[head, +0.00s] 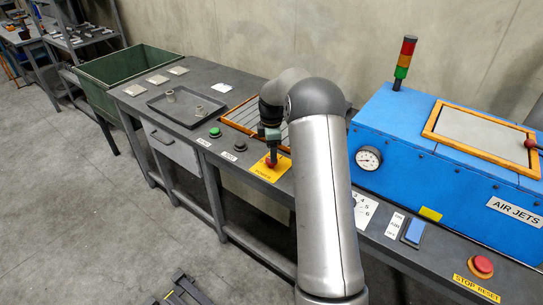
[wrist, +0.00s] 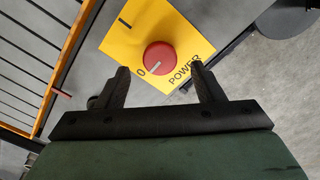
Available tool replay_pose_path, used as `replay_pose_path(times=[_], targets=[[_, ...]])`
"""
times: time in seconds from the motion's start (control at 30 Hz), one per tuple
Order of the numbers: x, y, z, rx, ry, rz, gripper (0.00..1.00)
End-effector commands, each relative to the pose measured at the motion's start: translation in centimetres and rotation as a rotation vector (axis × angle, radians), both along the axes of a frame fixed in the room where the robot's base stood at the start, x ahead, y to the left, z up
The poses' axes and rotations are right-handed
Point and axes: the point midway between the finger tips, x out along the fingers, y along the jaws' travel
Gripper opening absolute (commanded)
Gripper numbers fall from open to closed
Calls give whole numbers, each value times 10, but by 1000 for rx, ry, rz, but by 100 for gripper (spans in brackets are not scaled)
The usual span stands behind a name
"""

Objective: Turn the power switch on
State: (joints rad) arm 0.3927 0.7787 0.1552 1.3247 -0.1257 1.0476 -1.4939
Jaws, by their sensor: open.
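The power switch is a round red knob (wrist: 160,55) on a yellow plate (wrist: 122,42) marked POWER. The white line on the knob points toward the 0 mark; a black bar mark sits at the plate's upper left. My gripper (wrist: 160,68) is open, with one finger on each side of the knob's near part in the wrist view. I cannot tell whether the fingers touch it. In the head view, my gripper (head: 270,147) points down just above the knob (head: 271,162) at the bench's front edge. My arm hides part of the bench.
Green (head: 215,132) and black (head: 240,146) buttons lie left of the plate. A slatted, orange-framed grate (head: 238,118) is behind it. A blue cabinet (head: 440,160), blue rocker switch (head: 414,231) and red stop button (head: 481,265) are to the right. A grey tray (head: 187,109) is further left.

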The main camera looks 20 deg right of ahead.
Motion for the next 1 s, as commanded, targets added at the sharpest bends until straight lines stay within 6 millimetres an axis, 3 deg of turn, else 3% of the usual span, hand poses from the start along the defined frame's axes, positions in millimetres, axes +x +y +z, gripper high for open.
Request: replay_pose_path(times=[0.2,0.6,0.77,1.0], targets=[[-1,0,-29,1,2,0,61],[0,0,-36,0,-1,-1,61],[0,0,-36,0,0,-1,17],[0,0,-36,0,0,-9,17]])
